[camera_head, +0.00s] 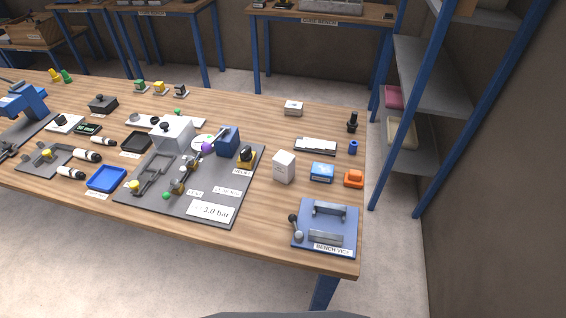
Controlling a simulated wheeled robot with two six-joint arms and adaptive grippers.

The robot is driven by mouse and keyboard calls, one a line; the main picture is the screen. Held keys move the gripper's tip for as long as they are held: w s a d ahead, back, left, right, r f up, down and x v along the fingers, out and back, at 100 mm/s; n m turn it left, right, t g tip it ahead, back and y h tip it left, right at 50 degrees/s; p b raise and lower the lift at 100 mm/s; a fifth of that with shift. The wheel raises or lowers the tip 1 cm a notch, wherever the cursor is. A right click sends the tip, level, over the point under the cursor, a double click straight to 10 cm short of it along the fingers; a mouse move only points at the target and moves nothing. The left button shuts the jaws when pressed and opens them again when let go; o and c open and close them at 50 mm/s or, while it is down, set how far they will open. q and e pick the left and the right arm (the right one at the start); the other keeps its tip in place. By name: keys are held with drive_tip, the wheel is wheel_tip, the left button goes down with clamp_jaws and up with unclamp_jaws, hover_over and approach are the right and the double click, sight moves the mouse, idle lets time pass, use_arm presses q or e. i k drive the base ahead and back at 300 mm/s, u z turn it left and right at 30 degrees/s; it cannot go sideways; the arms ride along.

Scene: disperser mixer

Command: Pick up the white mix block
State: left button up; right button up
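A white upright block (284,167) stands on the wooden table right of the dark grey board, with free wood around it. A larger white box (172,134) with a dark knob sits at the back of the board. A small white box (293,108) lies near the table's back edge. I cannot read any label marking one of these as the mix block. Neither of my grippers is in view.
The grey board (226,195) carries valves, a blue box (228,141) and a pressure sign. A blue bench vice (327,228) fills the front right corner. A blue box (321,172) and an orange item (354,179) stand right of the white block. Blue-posted shelving (432,75) rises behind.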

sight(284, 163)
drive_tip(key=u, duration=1.25)
drive_tip(key=k, duration=1.1)
drive_tip(key=z, duration=1.25)
drive_tip(key=i, duration=0.45)
